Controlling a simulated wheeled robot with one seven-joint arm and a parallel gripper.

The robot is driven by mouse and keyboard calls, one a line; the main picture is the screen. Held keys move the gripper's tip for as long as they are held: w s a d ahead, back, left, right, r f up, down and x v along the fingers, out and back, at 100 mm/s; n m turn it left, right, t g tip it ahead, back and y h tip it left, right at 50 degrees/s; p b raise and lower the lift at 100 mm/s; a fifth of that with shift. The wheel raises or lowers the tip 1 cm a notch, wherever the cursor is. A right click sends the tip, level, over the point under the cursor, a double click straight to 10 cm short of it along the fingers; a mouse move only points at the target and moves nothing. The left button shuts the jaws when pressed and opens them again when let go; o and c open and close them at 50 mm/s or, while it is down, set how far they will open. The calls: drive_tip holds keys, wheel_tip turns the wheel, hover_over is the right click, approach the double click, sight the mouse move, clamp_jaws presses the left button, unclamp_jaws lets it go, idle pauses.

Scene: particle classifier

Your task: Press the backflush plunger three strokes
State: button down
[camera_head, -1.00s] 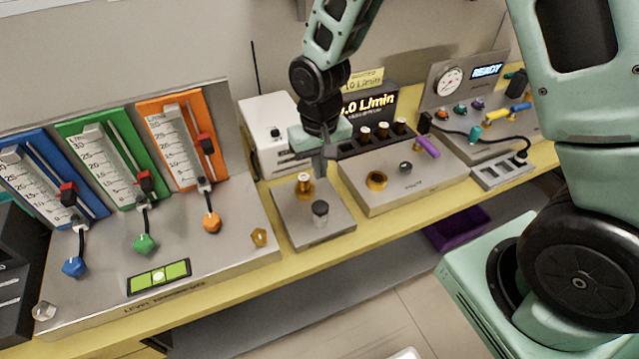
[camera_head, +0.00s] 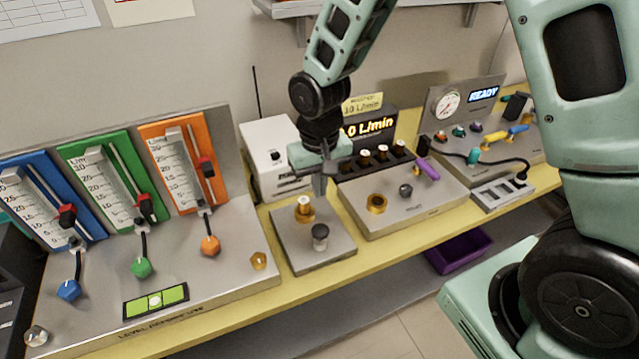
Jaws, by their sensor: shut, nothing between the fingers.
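A small metal plate (camera_head: 285,243) on the bench carries two upright parts. One is a short cylinder with a dark cap (camera_head: 320,232), which looks like the plunger, though I see no label on it. The other is a brass fitting with a pale top (camera_head: 304,208), just behind and left of it. My gripper (camera_head: 320,192) points down over the back of this plate. It is shut and empty. Its fingertips appear above and behind the dark cap, apart from it; the exact height gap is hard to judge.
Left stands a panel with blue, green and orange gauges (camera_head: 180,165) and knobs. Right of the plate is a console (camera_head: 420,205) with a brass ring and purple lever. A white box (camera_head: 262,150) stands behind. A purple bin (camera_head: 460,250) sits below the bench's yellow edge.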

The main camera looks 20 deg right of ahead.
sight(320, 230)
drive_tip(key=shift+d+r+b, duration=0.1)
drive_tip(key=shift+r+b, duration=0.75)
drive_tip(key=shift+r, duration=0.45)
wheel_tip(320, 230, down, 14)
drive_tip(key=p, duration=0.3)
